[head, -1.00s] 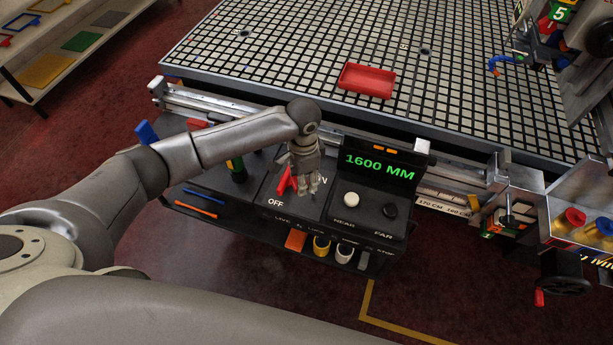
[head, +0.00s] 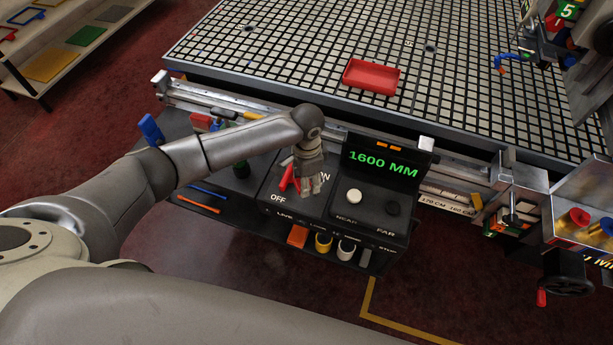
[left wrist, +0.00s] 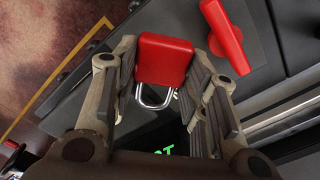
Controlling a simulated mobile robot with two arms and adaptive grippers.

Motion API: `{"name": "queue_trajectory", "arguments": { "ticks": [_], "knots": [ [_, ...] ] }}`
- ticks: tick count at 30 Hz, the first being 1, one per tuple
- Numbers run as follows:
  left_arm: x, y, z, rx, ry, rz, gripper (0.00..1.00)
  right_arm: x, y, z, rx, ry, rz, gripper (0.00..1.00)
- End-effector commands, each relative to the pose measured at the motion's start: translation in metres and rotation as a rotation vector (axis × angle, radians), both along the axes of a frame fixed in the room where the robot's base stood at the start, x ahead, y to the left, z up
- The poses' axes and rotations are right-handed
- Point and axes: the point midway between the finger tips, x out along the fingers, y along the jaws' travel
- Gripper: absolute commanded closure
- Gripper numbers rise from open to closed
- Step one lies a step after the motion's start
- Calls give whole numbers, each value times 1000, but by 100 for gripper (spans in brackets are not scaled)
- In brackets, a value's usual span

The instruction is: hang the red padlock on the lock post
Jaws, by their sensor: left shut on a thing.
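The red padlock (left wrist: 165,58) shows in the left wrist view, with its silver shackle (left wrist: 153,98) pointing toward the bottom of the picture. My left gripper (left wrist: 162,66) is shut on it, with fingers on both sides of its body. In the head view my left gripper (head: 311,184) is over the black control console, close to the ON/OFF area. The padlock cannot be made out there behind the fingers. A red lever (left wrist: 224,40) is beside the padlock, apart from it; it also shows in the head view (head: 287,176). I cannot pick out the lock post. My right gripper is not in view.
The console (head: 330,212) carries a 1600 MM display (head: 384,165) and a white knob (head: 353,196). A blue piece (head: 151,130) stands at its left. The grid table (head: 300,62) with a red tray (head: 371,77) lies behind. A metal rail runs between them.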

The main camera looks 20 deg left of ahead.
Motion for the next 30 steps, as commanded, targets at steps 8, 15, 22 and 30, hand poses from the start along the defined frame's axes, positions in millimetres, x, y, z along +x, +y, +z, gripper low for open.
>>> {"name": "queue_trajectory", "arguments": {
  "ticks": [8,15,22,30],
  "knots": [
    [0,0,-15,-1,-1,0,87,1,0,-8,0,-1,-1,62],
    [1,0,-27,-1,-1,1,87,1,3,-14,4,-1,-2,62],
    [0,0,-39,-1,-1,1,87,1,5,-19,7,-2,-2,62],
    [0,-1,-52,-1,-1,0,87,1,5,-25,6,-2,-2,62]
  ]
}}
